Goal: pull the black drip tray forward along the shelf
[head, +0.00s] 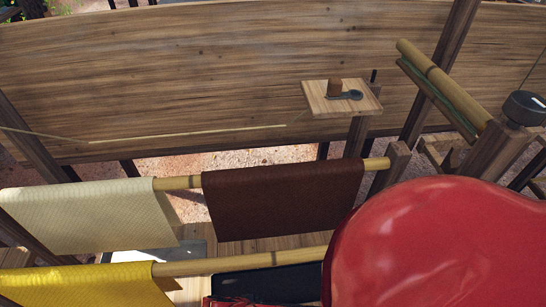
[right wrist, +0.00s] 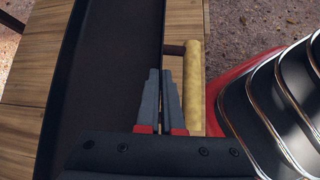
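The black drip tray (head: 265,283) shows in part at the bottom of the head view, below a bamboo pole. In the right wrist view the long dark tray (right wrist: 105,75) runs up the left half of the picture on a wooden shelf (right wrist: 25,65). My right gripper (right wrist: 162,75) is at the tray's right wall. Its grey fingers are close together, with the wall seeming to run into the narrow gap between them. The wall's contact with the fingers is partly hidden. My left gripper cannot be made out in the head view.
A tan roller handle (right wrist: 193,85) lies just right of my right fingers. Yellow (head: 80,284), cream (head: 85,215) and brown (head: 285,200) sheets hang on poles around the tray. A wooden platform (head: 320,100) holds a small tool. My red arm shell covers the lower right.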

